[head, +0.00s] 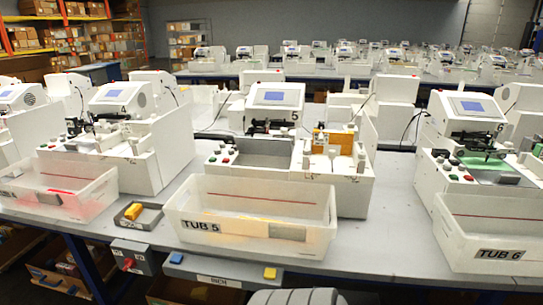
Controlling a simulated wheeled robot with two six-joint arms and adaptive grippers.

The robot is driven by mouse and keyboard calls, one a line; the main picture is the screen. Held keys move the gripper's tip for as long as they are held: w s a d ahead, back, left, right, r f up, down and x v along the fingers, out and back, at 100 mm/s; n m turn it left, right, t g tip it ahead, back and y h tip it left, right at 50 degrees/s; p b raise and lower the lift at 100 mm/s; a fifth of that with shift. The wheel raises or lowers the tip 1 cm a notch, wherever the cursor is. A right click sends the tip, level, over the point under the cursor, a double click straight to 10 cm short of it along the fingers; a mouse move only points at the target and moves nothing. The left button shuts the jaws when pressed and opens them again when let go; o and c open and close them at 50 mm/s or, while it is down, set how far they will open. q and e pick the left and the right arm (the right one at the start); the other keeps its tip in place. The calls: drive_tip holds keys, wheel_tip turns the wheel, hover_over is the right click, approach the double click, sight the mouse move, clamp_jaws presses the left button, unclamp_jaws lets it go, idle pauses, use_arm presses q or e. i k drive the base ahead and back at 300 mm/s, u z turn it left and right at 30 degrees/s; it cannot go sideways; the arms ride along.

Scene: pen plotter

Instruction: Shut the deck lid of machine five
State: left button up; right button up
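Machine five (277,97), a white unit with a blue screen and a "5" on its front, stands on the table in the middle of the head view. Its deck is uncovered, showing a grey recess (258,148) on the left and an orange-yellow area (335,141) on the right. A white panel (369,127) stands raised at the deck's right side; it looks like the deck lid, standing open. Dark mechanism parts (268,127) sit below the screen.
A translucent tub marked "TUB 5" (202,226) stands right in front of machine five. A small tray (138,216) with a yellow block is to its left. Machine four (118,97) and machine six (470,106) flank it. A grey-blue front ledge (205,273) carries a yellow button.

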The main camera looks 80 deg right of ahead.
sight(260, 145)
drive_tip(key=z, duration=1.1)
drive_tip(key=i, duration=0.85)
drive_tip(key=z, duration=1.1)
